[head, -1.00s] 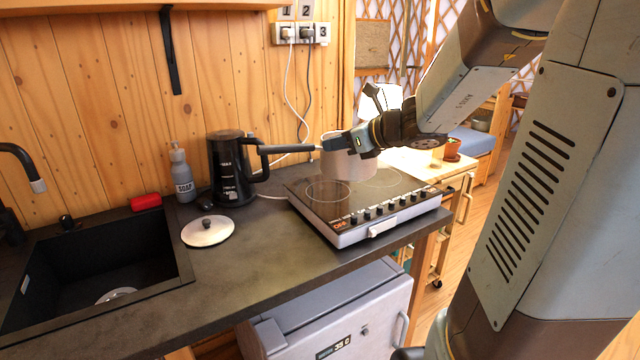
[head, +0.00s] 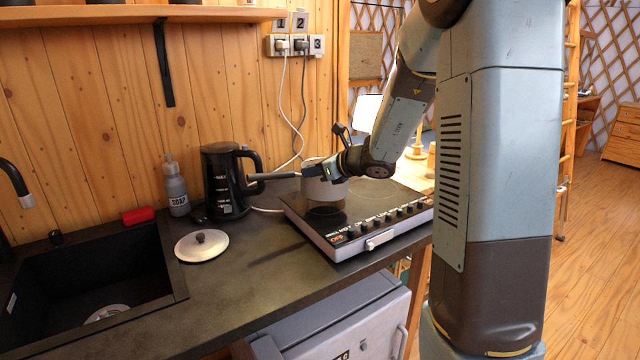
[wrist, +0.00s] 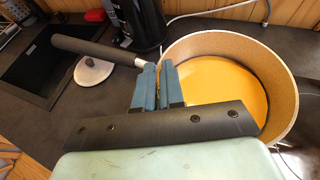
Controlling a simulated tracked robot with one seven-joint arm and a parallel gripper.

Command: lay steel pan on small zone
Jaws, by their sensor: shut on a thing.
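The steel pan (head: 318,188) is over the left part of the hob in the head view, upright. Its dark handle (head: 270,176) points left towards the kettle. In the wrist view the pan (wrist: 283,75) holds orange contents. My gripper (head: 328,173) is shut on the pan by the handle's steel root, and its fingers (wrist: 158,85) show beside the rim. The small zone (head: 326,216) is the left ring on the black hob, partly hidden by the pan. I cannot tell whether the pan's base touches the glass.
The larger ring (head: 373,191) to the right is clear. A black kettle (head: 223,182) stands close to the handle's end. A soap bottle (head: 175,188), red sponge (head: 139,215), white lid (head: 201,246) and sink (head: 90,290) are further left. Hob knobs (head: 385,217) line the front edge.

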